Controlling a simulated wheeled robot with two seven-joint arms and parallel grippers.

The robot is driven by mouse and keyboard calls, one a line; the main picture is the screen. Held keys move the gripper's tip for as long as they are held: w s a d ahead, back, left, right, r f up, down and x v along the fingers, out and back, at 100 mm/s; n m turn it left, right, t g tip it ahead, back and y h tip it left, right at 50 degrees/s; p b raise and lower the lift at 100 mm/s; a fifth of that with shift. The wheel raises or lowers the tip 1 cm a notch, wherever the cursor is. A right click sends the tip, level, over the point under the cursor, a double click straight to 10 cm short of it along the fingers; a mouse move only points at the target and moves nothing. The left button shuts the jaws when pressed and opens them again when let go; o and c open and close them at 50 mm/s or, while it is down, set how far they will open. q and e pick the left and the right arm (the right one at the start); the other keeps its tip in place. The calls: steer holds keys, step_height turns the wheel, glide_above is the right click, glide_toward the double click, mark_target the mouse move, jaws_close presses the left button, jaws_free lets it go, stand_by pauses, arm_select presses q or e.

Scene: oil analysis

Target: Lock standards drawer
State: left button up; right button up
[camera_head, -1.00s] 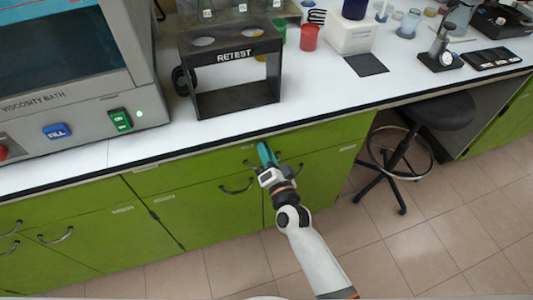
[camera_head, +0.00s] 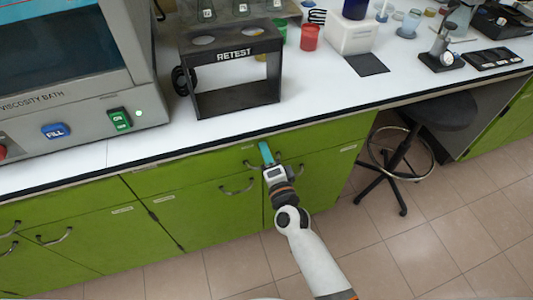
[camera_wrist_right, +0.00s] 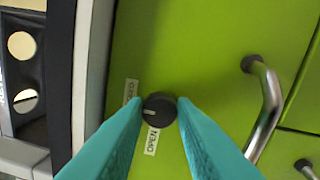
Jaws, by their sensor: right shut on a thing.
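The green drawer front (camera_head: 190,173) sits shut under the white counter. My right gripper (camera_head: 265,148) is at its upper edge, with teal fingers. In the right wrist view, the fingertips (camera_wrist_right: 160,106) are shut on the sides of a round dark lock knob (camera_wrist_right: 160,109). The knob's white mark points left, between the OPEN label (camera_wrist_right: 151,141) and the partly hidden upper label (camera_wrist_right: 130,92), which seems to end in "KED". The fingers hide the knob in the head view. My left gripper is not in view.
A curved metal handle (camera_wrist_right: 268,105) stands to the right of the knob. The black RETEST rack (camera_head: 235,104) is on the counter above. The viscosity bath (camera_head: 85,105) is at the left, and a black stool (camera_head: 440,112) stands at the right.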

steer(key=o, duration=1)
steer(key=v, duration=1.2)
steer(key=shift+b, duration=0.3)
steer(key=shift+f, duration=0.15)
